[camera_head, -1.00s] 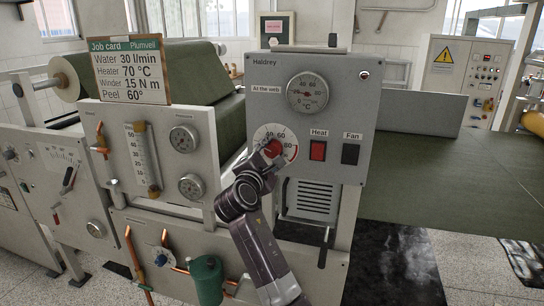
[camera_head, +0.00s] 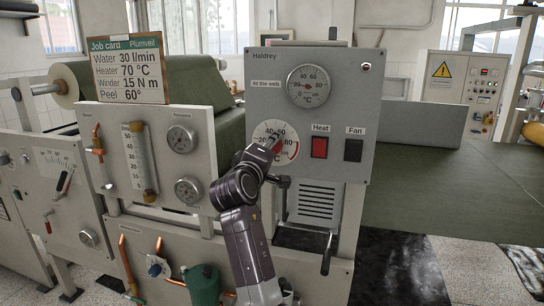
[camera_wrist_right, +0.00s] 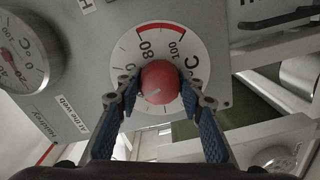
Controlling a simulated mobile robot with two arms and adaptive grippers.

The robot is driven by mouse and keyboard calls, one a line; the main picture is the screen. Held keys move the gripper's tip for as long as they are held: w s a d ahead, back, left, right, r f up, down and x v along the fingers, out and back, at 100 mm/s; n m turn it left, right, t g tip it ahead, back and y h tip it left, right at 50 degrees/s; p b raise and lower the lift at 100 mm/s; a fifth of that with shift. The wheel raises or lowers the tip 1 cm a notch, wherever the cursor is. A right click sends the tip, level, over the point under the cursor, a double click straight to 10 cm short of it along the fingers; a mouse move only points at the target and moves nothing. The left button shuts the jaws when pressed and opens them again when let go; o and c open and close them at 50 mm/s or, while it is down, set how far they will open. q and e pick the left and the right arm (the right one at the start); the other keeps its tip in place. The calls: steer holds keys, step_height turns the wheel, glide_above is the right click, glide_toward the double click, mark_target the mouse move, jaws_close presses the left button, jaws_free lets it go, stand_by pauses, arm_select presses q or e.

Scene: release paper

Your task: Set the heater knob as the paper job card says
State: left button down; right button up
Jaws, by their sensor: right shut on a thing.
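The paper job card (camera_head: 128,70) stands on top of the left panel and reads Water 30 l/min, Heater 70 °C, Winder 15 N m, Peel 60°. The heater panel (camera_head: 335,140), marked Haldrey, carries a white dial scale (camera_head: 290,135) with a red arc at its hot end. The red knob (camera_wrist_right: 160,82) sits at the dial's middle. My right gripper (camera_wrist_right: 160,90) is shut on it, one blue finger on each side. A short white mark shows on the knob; fingers cover nearby numbers, so I cannot read its setting. My left gripper is not in view.
A round gauge (camera_head: 309,86) marked "At the web" sits above the dial. A red Heat switch (camera_head: 319,147) and a dark Fan switch (camera_head: 353,150) are to its right. The left panel has a flow tube (camera_head: 139,160) and round gauges.

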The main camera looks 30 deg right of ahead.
steer(key=m+b, duration=0.1)
steer(key=m, duration=0.1)
steer(key=m+b, duration=0.1)
steer(key=shift+f+m+b, duration=0.35)
steer(key=shift+m, duration=0.05)
steer(key=m+b, duration=0.2)
steer(key=m, duration=0.1)
steer(key=shift+m+b, duration=0.3)
steer(key=m+b, duration=0.2)
steer(key=m, duration=0.1)
steer(key=shift+m+b, duration=0.55)
steer(key=shift+m, duration=0.75)
steer(key=shift+r, duration=0.1)
steer(key=o, duration=1.2)
steer(key=shift+c, duration=0.2)
steer(key=shift+r, duration=0.15)
